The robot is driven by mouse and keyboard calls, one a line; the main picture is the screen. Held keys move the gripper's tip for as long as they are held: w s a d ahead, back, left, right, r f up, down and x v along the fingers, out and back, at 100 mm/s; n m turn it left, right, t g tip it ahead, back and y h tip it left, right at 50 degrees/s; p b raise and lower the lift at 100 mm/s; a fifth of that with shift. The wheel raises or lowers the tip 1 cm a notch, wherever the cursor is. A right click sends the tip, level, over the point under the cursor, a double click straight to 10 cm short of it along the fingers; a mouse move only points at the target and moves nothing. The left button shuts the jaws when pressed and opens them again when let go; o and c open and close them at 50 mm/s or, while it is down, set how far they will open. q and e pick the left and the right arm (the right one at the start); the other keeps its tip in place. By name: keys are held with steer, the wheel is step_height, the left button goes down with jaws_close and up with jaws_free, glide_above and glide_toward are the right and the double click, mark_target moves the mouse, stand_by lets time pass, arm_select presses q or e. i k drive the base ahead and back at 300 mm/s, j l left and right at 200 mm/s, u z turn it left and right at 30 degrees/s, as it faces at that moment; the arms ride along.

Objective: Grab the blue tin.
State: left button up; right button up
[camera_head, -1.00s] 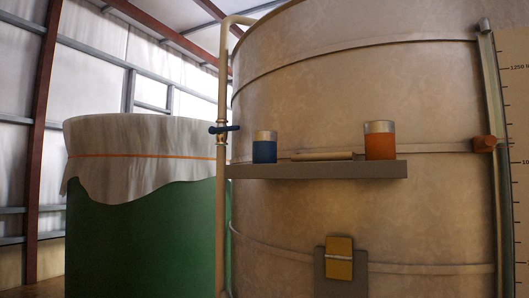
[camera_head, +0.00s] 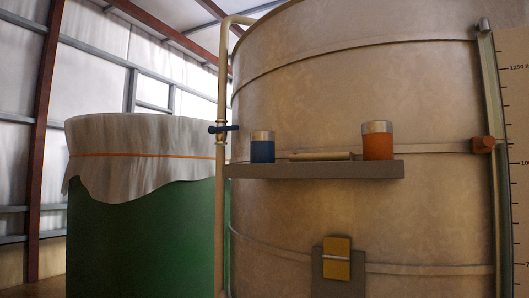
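The blue tin (camera_head: 262,151) stands upright near the left end of a narrow shelf on the big tan tank. It is blue below with a pale metallic band at the top. Neither of my grippers is in the head view, and nothing touches the tin.
The shelf (camera_head: 315,171) also bears a pale rod (camera_head: 320,157) lying flat and an orange tin (camera_head: 377,142) at right. A pipe with a blue valve handle (camera_head: 224,129) runs up left of the shelf. A yellow box (camera_head: 337,259) hangs below. A cloth-covered green tank (camera_head: 140,235) stands at left.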

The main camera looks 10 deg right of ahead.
mark_target(262, 142)
steer(key=k+l, duration=0.1)
steer(key=l, duration=0.45)
steer(key=k+l+u, duration=0.1)
steer(key=l, duration=0.4)
steer(key=k+l, duration=0.1)
steer(key=l, duration=0.45)
